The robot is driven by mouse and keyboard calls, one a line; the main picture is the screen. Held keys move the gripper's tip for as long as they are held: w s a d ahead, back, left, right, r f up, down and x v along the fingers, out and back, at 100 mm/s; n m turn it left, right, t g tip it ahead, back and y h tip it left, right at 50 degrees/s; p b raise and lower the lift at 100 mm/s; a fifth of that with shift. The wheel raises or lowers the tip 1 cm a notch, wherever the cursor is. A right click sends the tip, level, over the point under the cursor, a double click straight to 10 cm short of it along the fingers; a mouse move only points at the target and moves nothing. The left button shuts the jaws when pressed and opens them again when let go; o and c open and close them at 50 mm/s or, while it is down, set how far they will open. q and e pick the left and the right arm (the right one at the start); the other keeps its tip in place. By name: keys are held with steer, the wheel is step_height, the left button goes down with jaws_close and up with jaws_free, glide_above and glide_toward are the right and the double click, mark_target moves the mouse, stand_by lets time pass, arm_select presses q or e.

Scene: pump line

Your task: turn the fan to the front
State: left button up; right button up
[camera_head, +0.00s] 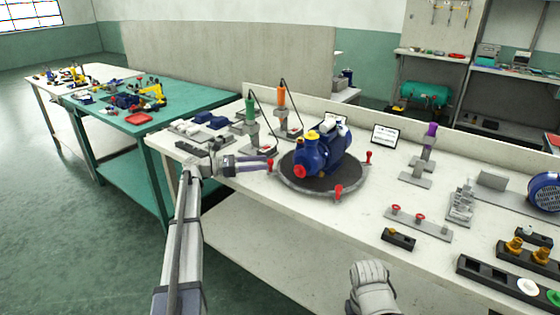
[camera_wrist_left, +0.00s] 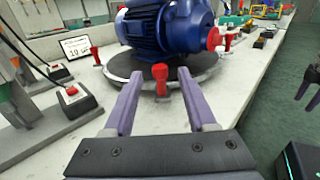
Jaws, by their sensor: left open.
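A blue pump with motor (camera_head: 325,150) sits on a round dark turntable (camera_head: 290,183) with a grey rim and red upright pegs. Its red-capped port (camera_head: 300,171) faces front left in the head view. The finned motor (camera_wrist_left: 165,25) reaches back right; its fan end is not clearly seen. My left gripper (camera_head: 268,164) is at the turntable's left edge, open. In the left wrist view, one red peg (camera_wrist_left: 160,78) stands between the open fingertips, with gaps on both sides. A pale part of my right arm (camera_head: 372,288) shows at the bottom; its fingers cannot be made out.
Green and orange tools (camera_head: 281,95) on stands with cables are behind the left gripper. A small sign (camera_head: 385,135) stands behind the turntable. A grey plate with red knobs (camera_head: 420,220) and dark fixture blocks lie to the right. Bare bench top lies in front of the turntable.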

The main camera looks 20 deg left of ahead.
mark_target(279, 169)
arm_select(q)
steer(key=x, duration=0.7)
jaws_close()
stand_by(0.4)
stand_by(1.0)
